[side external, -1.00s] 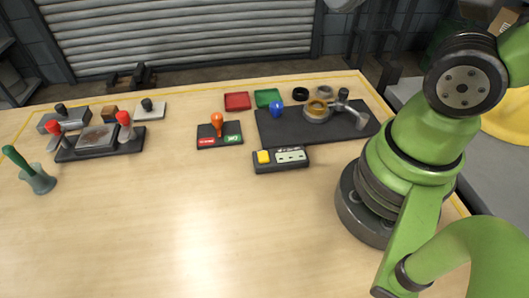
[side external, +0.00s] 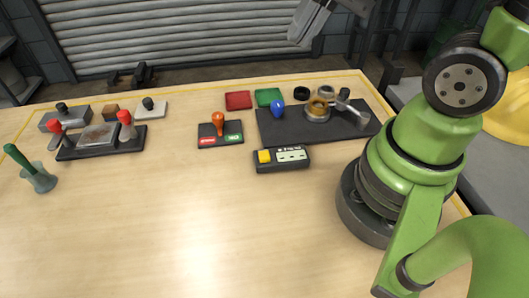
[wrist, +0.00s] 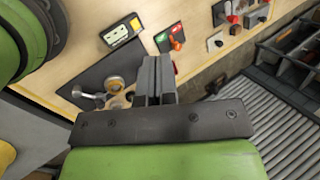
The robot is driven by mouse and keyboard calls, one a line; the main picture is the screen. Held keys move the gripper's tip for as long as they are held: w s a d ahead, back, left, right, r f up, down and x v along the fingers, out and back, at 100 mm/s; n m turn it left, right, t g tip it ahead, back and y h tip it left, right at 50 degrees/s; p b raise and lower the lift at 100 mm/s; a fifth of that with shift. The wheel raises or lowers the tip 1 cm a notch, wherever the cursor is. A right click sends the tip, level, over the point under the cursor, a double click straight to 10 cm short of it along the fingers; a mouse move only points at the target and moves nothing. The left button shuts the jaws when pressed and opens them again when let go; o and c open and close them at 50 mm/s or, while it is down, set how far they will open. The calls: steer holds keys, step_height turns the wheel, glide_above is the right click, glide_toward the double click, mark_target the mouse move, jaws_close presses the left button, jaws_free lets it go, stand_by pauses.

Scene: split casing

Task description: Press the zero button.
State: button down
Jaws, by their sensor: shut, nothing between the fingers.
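A dark box (side external: 290,159) with a pale display and a yellow button (side external: 264,156) sits near the middle of the table. I take the yellow button for the zero button; its label is too small to read. The box also shows in the wrist view (wrist: 121,30), with its yellow button (wrist: 135,22) facing up. My gripper (side external: 302,36) is at the top edge of the side view, high up and well apart from the box. In the wrist view its two grey fingers (wrist: 153,62) are together, with nothing between them.
A dark mat (side external: 345,128) behind the box holds metal rings and a blue-knobbed tool (side external: 277,108). A red-and-green pad (side external: 220,134) with an orange-handled tool stands to the left. A red-handled fixture (side external: 100,140) is farther left. The front of the table is clear.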

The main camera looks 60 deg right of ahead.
steer(key=w+f+m+g+y, duration=0.2)
steer(key=w+f+m+y, duration=0.15)
steer(key=f+m, duration=0.4)
steer(key=m+y, duration=0.1)
steer(key=m, duration=1)
glide_above(263, 153)
steer(key=shift+n, duration=0.25)
steer(key=shift+f, duration=2.85)
steer(key=shift+f, duration=4.4)
steer(key=shift+f, duration=0.4)
